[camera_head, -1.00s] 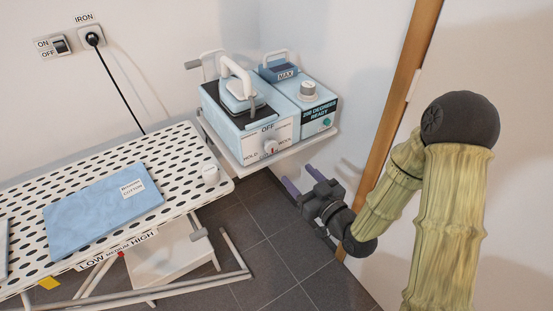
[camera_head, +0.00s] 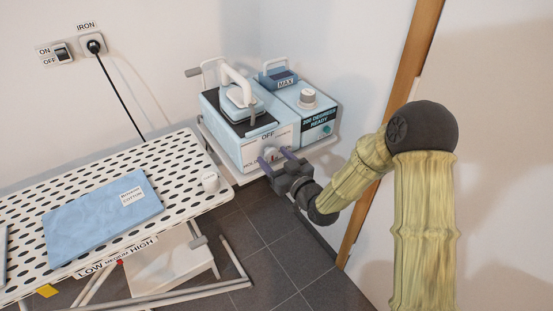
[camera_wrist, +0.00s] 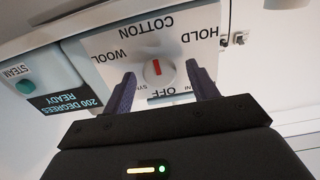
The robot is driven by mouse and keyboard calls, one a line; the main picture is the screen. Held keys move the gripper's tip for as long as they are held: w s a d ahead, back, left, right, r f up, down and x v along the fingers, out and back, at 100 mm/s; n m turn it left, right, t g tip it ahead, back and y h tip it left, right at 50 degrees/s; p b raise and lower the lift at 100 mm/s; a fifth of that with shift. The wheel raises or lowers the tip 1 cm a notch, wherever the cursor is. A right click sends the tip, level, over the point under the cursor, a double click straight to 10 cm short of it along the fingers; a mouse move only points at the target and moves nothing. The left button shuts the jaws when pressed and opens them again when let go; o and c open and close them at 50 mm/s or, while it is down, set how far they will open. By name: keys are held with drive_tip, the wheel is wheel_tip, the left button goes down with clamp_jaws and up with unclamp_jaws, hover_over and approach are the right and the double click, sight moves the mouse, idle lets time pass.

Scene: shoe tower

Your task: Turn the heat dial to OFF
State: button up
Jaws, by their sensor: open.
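The heat dial is a round white knob (camera_head: 270,153) on the front panel of the blue iron station (camera_head: 225,125). In the wrist view, where lettering is upside down, the dial (camera_wrist: 158,72) has a red mark pointing up in the picture, towards the COTTON side and away from the OFF label (camera_wrist: 170,93). WOOL, HOLD and a partly hidden SYN label surround it. My gripper (camera_head: 276,158) is open in front of the panel. In the wrist view its two purple fingers (camera_wrist: 161,75) stand either side of the dial; I cannot tell whether they touch it.
A steam unit (camera_head: 310,105) with a white knob and a "200 DEGREES READY" label stands right of the panel. A wall and wooden post (camera_head: 395,110) are at right.

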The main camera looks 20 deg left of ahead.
drive_tip(key=c, duration=1)
